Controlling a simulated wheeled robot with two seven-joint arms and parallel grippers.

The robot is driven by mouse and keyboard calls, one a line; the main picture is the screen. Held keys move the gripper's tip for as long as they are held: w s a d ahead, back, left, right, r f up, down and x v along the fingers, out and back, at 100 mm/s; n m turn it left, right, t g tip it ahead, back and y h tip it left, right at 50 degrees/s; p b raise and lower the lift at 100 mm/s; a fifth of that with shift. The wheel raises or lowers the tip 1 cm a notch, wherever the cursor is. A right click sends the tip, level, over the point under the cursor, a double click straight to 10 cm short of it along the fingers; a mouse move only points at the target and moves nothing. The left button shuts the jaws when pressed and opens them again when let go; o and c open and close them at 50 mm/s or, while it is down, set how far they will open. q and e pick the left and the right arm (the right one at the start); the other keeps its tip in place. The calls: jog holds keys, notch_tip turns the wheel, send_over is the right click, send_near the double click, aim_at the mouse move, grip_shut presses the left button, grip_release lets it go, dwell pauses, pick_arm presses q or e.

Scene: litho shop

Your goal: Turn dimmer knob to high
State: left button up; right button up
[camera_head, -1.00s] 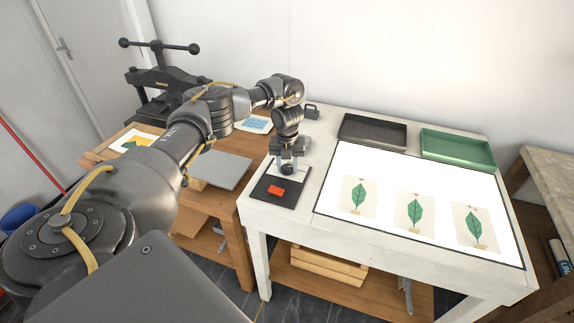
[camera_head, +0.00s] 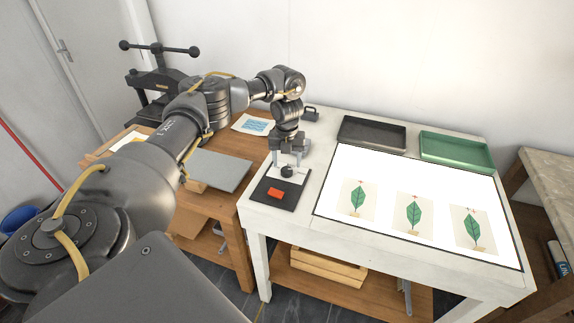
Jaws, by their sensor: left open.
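A black control plate (camera_head: 270,197) lies at the left front of the white light table (camera_head: 296,228). It carries a red switch (camera_head: 275,194) at its front and a small dark round dimmer knob (camera_head: 287,171) at its back. My left gripper (camera_head: 287,166) points down over the knob, with its fingers apart on either side of it. The gap between fingers and knob, and whether they touch, cannot be told. The knob's setting is too small to read. My right gripper is not in view.
The light table's bright panel (camera_head: 334,202) bears three leaf prints. A black tray (camera_head: 372,133) and a green tray (camera_head: 457,150) stand along its back. A black press (camera_head: 160,80) and a grey slab (camera_head: 219,170) are on the wooden table at left.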

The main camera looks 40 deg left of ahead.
aim_at(287, 169)
pick_arm(q)
notch_tip(287, 169, up, 8)
jog(key=shift+f+p, duration=0.25)
jog(key=shift+p, duration=0.15)
dwell(0.3)
